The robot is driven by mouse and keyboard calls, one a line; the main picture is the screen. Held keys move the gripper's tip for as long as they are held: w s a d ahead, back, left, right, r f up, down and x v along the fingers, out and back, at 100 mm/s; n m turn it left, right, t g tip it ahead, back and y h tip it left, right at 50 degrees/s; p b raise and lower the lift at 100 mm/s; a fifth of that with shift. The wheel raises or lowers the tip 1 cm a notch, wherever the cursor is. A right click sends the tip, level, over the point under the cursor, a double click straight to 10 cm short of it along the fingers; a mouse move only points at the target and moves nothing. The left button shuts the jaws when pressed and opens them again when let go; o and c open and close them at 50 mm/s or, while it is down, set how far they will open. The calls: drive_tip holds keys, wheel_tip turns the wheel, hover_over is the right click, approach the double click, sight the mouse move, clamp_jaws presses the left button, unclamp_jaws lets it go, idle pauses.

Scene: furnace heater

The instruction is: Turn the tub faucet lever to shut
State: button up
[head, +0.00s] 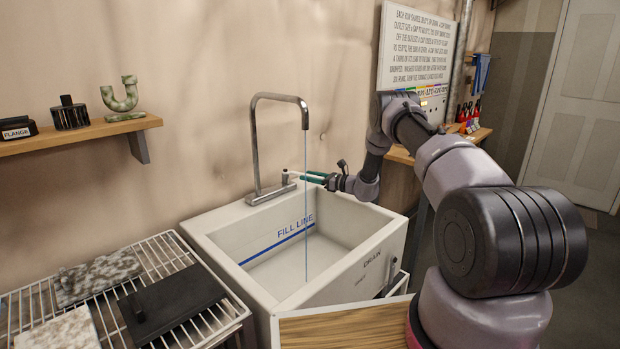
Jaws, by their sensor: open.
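The white tub (203,243) stands against the back wall, with a blue fill line marked inside. A tall metal faucet (255,145) rises at its back rim and bends right to a downward spout. A thin stream of water (306,215) falls from the spout into the tub. The small faucet lever (287,176) sits at the base, right of the upright pipe, and points right. My gripper (305,177) reaches in from the right with its green-tipped fingers open, at the lever's end. Whether they touch the lever is too small to tell.
A wire rack (150,250) with slabs and a dark plate stands left of the tub. A shelf (75,137) with fittings hangs on the wall. A wooden top (345,328) lies in front. A printed sign (420,45) and a tool shelf (470,137) are behind my arm.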

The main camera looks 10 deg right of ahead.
clamp_jaws()
idle(1.4)
